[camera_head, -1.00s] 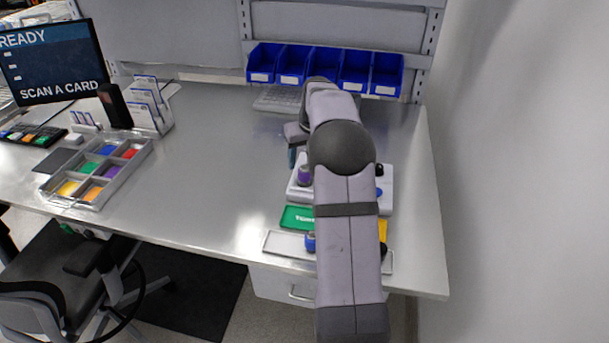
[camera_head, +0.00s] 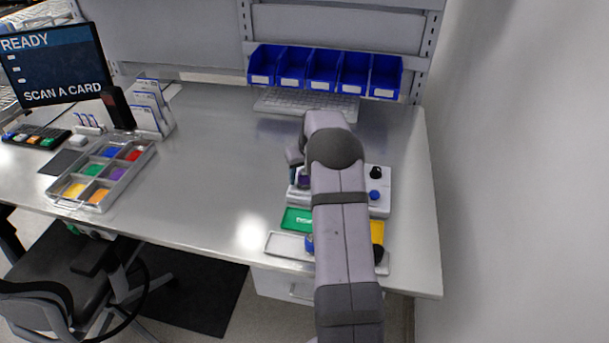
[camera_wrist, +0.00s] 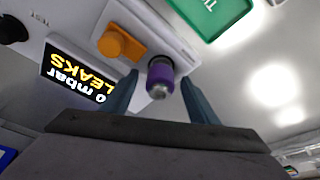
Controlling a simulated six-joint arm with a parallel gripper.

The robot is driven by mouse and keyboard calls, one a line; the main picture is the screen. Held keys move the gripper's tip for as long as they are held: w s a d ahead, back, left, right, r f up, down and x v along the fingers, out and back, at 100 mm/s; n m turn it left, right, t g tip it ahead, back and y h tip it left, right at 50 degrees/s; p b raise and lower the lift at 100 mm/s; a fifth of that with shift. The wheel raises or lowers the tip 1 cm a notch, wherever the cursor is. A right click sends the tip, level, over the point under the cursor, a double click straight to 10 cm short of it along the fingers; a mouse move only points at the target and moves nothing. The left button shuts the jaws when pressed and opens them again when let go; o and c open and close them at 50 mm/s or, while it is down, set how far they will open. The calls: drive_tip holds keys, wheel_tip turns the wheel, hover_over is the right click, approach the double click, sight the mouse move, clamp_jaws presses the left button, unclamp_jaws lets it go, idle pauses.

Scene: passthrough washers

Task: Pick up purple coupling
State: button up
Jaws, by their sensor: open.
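The purple coupling (camera_wrist: 160,72) is a short purple cylinder with a metal end. In the wrist view it stands on a white device (camera_wrist: 75,20), between the two fingers of my gripper (camera_wrist: 160,95). The fingers are open, one on each side of it, and a gap shows on both sides. In the head view the purple coupling (camera_head: 304,181) is partly hidden by my gripper (camera_head: 298,168), which is over the left part of the white device (camera_head: 380,205).
An orange knob (camera_wrist: 120,44) and a lit display reading LEAKS (camera_wrist: 80,72) are close beside the coupling. A green mat (camera_head: 296,220), a light tray (camera_head: 282,246) and a blue part (camera_head: 309,243) lie in front. The table's middle is clear.

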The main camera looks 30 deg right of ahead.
drive_tip(key=shift+f, duration=0.1)
drive_tip(key=c, duration=1.3)
